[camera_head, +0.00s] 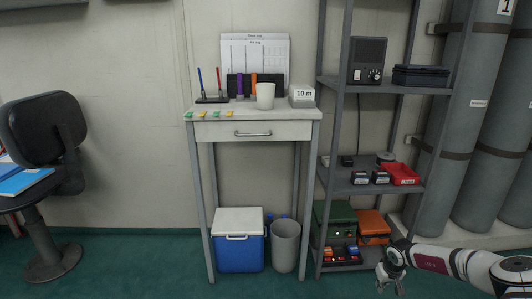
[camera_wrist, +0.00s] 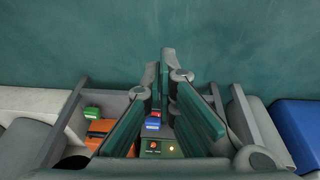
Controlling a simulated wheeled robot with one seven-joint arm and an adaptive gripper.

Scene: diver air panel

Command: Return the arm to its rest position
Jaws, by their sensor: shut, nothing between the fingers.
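My arm (camera_head: 437,261) reaches in from the lower right of the head view, low in front of the shelf rack. My gripper (camera_head: 390,282) hangs at its end over the green floor, pointing down. In the wrist view my gripper (camera_wrist: 165,75) has its dark green finger pads close together in the middle, with nothing seen between them. No object is held. The gripper appears apart from the shelf and the things on it.
The metal shelf rack (camera_head: 371,89) holds a green box (camera_head: 334,216), an orange box (camera_head: 373,222) and a red tray (camera_head: 403,173). A blue cooler (camera_head: 239,252) and a grey bin (camera_head: 285,246) stand under the small desk (camera_head: 254,130). Grey cylinders (camera_head: 452,120) stand at right. Floor in front is clear.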

